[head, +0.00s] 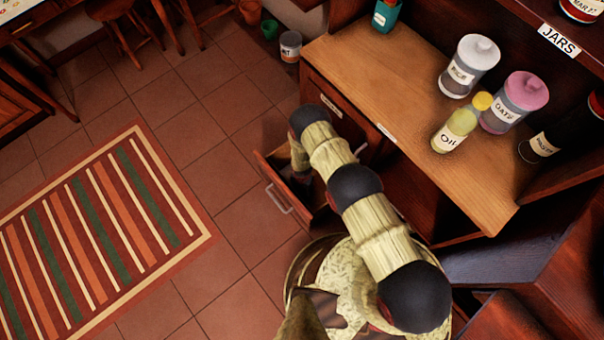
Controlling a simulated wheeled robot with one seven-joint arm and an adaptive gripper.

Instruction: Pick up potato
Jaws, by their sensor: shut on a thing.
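My arm reaches down to the open drawer (272,170) below the wooden counter. My gripper (301,170) is low at the drawer, partly hidden behind my own arm and in shadow. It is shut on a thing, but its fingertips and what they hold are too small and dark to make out. I cannot pick out a potato anywhere in the view. Most of the drawer's inside is hidden by my arm and by shadow.
The counter (385,75) above holds a rice jar (468,68), a pink-lidded oats jar (514,103) and an oil bottle (454,131). A labelled can (290,46) stands on the floor by the cabinet. The tiled floor and striped rug (100,225) at left are clear.

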